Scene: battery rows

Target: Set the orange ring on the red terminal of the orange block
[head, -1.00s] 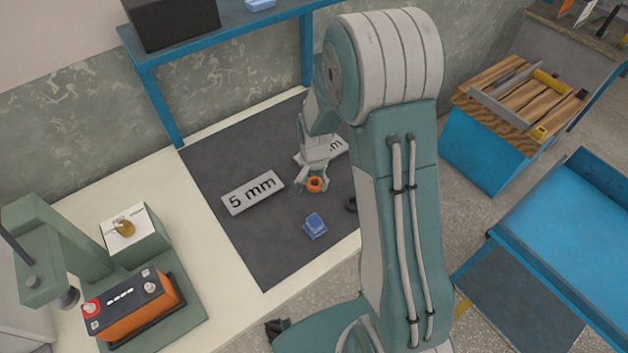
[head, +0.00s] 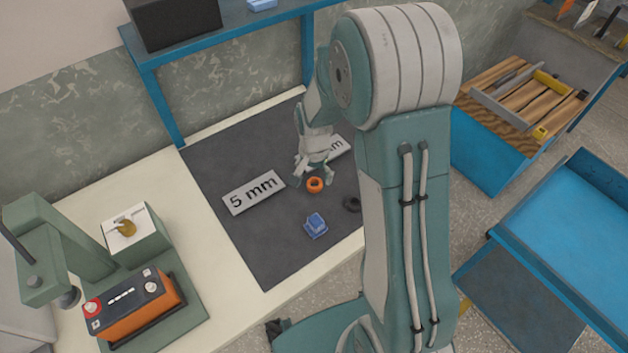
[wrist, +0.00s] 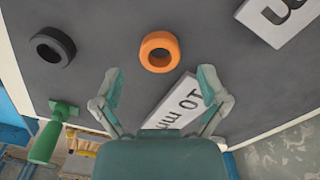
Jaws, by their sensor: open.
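The orange ring (head: 315,185) lies flat on the dark mat, just in front of my gripper (head: 312,180). In the wrist view the orange ring (wrist: 159,52) lies beyond the fingertips of my gripper (wrist: 160,85), which are spread wide with nothing between them. The orange block (head: 135,312) is a battery with a dark top, standing on a green fixture at the lower left. Its red terminal (head: 92,307) is on the left end of the top, and a grey terminal (head: 151,287) is on the right end.
A black ring (head: 352,204) and a blue piece (head: 316,225) lie on the mat. A 5 mm plate (head: 254,192) lies left of the orange ring, and a 10 mm plate (wrist: 177,103) lies below my gripper. A green-handled tool (wrist: 48,140) shows in the wrist view.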

